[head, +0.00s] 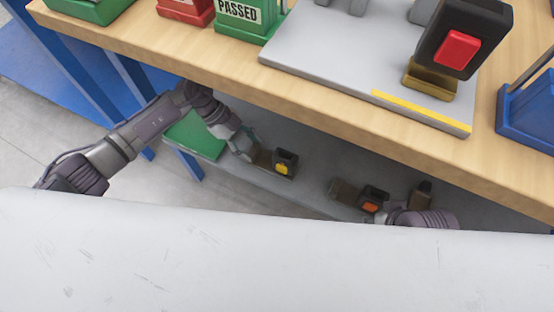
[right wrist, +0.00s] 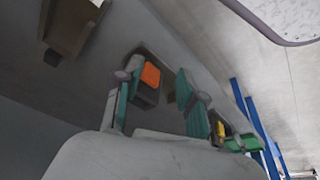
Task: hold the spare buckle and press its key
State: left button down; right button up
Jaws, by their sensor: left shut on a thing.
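A dark buckle with a yellow key (head: 281,169) is low over the grey lower shelf, with a brownish piece on its left. My left gripper (head: 248,149) is shut on that brownish end. A second dark buckle with an orange key (head: 370,207) is further right on the shelf; it also shows in the right wrist view (right wrist: 151,76). My right gripper (right wrist: 158,108) is open, its teal fingers apart on either side of the orange-key buckle, and seems not to grip it. In the head view the right gripper is mostly hidden. Which buckle is the spare one is not marked.
The wooden bench top (head: 190,48) overhangs the shelf. On it are a grey plate (head: 330,75) with a large red-key buckle (head: 456,50), a green "PASSED" bin (head: 240,14) and a blue holder (head: 530,110). A green panel (head: 193,137) is at the shelf's left end.

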dwell(0.4)
grip_shut()
dwell(1.2)
